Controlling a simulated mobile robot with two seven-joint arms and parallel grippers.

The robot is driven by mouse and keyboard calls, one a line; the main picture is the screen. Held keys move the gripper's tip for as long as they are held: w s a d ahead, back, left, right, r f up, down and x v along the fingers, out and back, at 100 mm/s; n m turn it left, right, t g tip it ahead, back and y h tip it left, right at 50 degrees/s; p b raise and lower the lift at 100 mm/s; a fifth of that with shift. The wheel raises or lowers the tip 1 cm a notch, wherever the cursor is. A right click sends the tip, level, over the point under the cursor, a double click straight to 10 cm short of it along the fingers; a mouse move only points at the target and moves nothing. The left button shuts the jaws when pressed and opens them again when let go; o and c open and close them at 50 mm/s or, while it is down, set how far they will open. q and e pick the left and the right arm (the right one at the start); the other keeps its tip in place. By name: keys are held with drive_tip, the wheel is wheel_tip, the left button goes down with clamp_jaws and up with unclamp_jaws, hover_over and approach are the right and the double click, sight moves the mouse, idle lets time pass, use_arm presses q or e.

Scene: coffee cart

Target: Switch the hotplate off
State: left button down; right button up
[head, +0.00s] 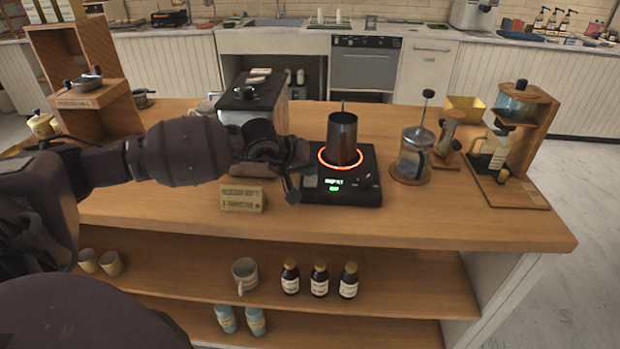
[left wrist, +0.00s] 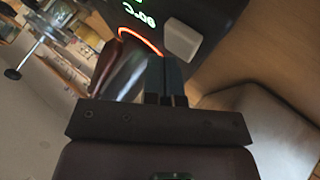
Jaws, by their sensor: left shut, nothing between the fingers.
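The black hotplate (head: 360,198) sits on the wooden counter with its ring (head: 356,164) glowing orange. A dark metal pot (head: 342,138) stands on it. Its display (head: 334,181) is lit, and a green light shows on its front. The left wrist view shows the glowing ring (left wrist: 140,40), lit digits (left wrist: 138,14) and a pale grey block-like control (left wrist: 182,40) on the hotplate. My left gripper (head: 292,194) is shut and empty at the hotplate's left edge. Its fingertips (left wrist: 165,62) appear close to the grey control; I cannot tell whether they touch. My right gripper is not in view.
A small sign (head: 242,198) stands left of the hotplate, near my left arm. A black-topped grinder-like box (head: 252,95) stands behind. A French press (head: 413,150) and a wooden dripper stand (head: 510,190) are to the right. The front counter strip is clear.

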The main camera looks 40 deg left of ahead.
sight(308, 178)
use_arm(q)
drive_tip(key=shift+f, duration=0.3)
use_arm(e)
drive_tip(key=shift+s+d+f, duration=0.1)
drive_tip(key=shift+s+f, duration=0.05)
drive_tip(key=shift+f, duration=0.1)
use_arm(q)
drive_tip(key=shift+f, duration=0.1)
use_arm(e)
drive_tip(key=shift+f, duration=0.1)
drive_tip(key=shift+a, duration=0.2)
use_arm(q)
drive_tip(key=shift+r, duration=1)
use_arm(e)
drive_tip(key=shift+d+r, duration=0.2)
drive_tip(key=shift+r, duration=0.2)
use_arm(q)
wheel_tip(308, 178, up, 6)
drive_tip(key=shift+p, duration=0.95)
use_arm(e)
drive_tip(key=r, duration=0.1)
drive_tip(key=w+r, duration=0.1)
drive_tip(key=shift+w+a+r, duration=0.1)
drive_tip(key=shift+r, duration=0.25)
